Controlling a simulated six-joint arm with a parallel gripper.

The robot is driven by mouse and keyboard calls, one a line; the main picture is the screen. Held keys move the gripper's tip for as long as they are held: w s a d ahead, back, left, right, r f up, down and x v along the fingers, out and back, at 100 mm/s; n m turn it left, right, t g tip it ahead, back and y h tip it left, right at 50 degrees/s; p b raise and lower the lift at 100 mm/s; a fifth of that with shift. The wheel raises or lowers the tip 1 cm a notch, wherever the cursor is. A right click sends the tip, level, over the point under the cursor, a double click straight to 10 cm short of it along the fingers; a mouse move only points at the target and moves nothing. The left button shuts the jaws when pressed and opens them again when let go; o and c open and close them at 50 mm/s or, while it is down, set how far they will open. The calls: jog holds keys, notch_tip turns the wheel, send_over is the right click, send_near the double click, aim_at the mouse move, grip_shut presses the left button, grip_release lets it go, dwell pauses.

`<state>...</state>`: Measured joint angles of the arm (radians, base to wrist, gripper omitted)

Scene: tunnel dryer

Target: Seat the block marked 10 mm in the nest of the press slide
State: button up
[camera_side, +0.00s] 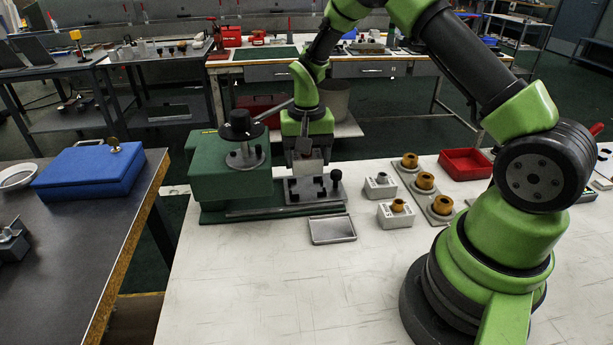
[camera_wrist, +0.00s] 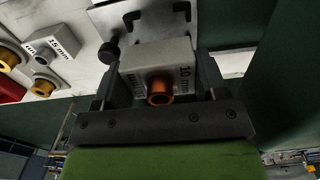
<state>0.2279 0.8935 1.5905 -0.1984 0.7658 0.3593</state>
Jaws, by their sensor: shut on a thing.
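My gripper (camera_wrist: 160,85) is shut on the block marked 10 mm (camera_wrist: 180,55), a pale grey block with a copper-coloured bushing, held between the two dark fingers. In the side view my gripper (camera_side: 306,157) points down beside the green press (camera_side: 225,180), at the back of the grey press slide (camera_side: 303,191). The slide plate with its black knob also shows beyond the block in the wrist view (camera_wrist: 153,22).
Two other grey blocks with bushings (camera_side: 381,187) (camera_side: 396,214) stand right of the press. Beyond them are a strip with several bushings (camera_side: 426,196) and a red tray (camera_side: 465,162). A shallow metal tray (camera_side: 332,229) lies before the slide. The front of the table is clear.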

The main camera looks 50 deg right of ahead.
aim_at(306, 189)
jog(key=shift+f, duration=2.55)
